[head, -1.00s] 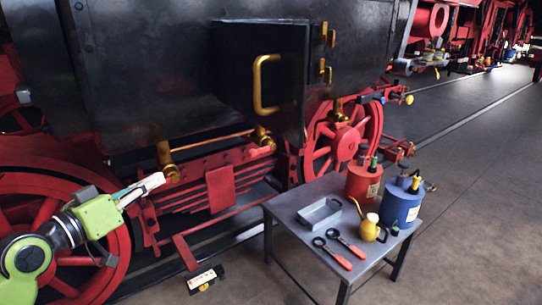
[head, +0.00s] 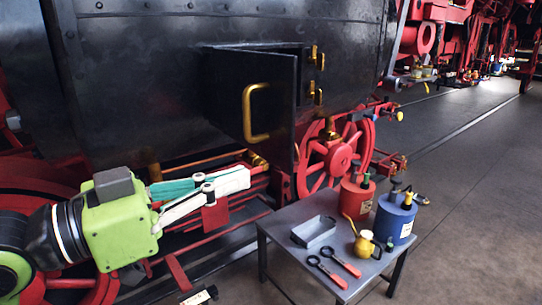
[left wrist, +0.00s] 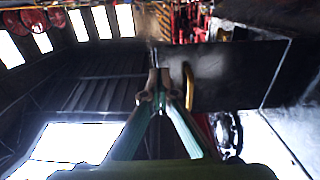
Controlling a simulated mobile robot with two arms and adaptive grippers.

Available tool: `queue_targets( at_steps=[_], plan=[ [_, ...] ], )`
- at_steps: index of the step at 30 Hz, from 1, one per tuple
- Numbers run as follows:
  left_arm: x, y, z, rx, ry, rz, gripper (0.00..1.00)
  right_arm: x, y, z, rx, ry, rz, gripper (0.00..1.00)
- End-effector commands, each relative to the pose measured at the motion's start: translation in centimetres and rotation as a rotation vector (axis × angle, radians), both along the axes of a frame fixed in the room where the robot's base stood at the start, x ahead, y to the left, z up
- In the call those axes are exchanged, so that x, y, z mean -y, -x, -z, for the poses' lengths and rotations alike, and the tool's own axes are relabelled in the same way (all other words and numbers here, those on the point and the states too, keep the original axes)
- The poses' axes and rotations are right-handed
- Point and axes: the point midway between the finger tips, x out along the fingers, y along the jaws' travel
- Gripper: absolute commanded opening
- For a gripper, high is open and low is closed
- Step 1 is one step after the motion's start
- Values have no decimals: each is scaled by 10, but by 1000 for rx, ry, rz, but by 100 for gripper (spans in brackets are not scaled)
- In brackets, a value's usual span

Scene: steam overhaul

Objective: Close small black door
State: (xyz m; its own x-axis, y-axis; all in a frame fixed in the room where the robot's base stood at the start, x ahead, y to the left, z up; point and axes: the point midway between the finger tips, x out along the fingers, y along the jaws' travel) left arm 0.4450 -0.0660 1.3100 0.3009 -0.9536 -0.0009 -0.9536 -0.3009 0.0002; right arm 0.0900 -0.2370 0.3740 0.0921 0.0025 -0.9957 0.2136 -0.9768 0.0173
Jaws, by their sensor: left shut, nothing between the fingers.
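The small black door (head: 226,88) stands open from the dark side of the locomotive in the head view. Its gold loop handle (head: 246,112) faces me, and gold hinges (head: 317,58) are at its right. A dark opening shows above and behind it. My left gripper (head: 247,178) is shut and empty, below the door and handle in the picture. In the left wrist view the closed fingertips (left wrist: 160,82) point toward a dark panel (left wrist: 240,72) with the gold handle (left wrist: 188,86) just right of them. I cannot tell if they touch. My right gripper is not in view.
A grey table (head: 289,230) stands at lower right with a metal tray (head: 313,231), a red canister (head: 357,196), a blue canister (head: 393,222), a yellow oil can (head: 364,243) and red-handled tools (head: 344,261). Red wheels (head: 335,160) lie below the door.

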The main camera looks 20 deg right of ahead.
Motion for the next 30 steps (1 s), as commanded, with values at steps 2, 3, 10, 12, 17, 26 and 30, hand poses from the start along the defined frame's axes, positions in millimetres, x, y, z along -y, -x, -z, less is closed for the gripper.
queue_targets(
  at_steps=[2,3,10,12,17,26,30],
  plan=[
    [18,-5,-4,-3,3,4,0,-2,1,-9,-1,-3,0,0],
    [25,-7,-4,-2,3,4,0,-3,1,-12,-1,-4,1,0],
    [56,-18,-2,-2,2,1,0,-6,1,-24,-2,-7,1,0],
    [61,-19,-1,-1,1,1,0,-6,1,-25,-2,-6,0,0],
    [65,-21,0,0,0,-2,0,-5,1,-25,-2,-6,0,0],
    [65,-21,1,0,0,-2,0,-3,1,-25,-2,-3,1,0],
    [69,-24,0,0,0,-9,0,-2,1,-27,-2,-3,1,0]
  ],
)
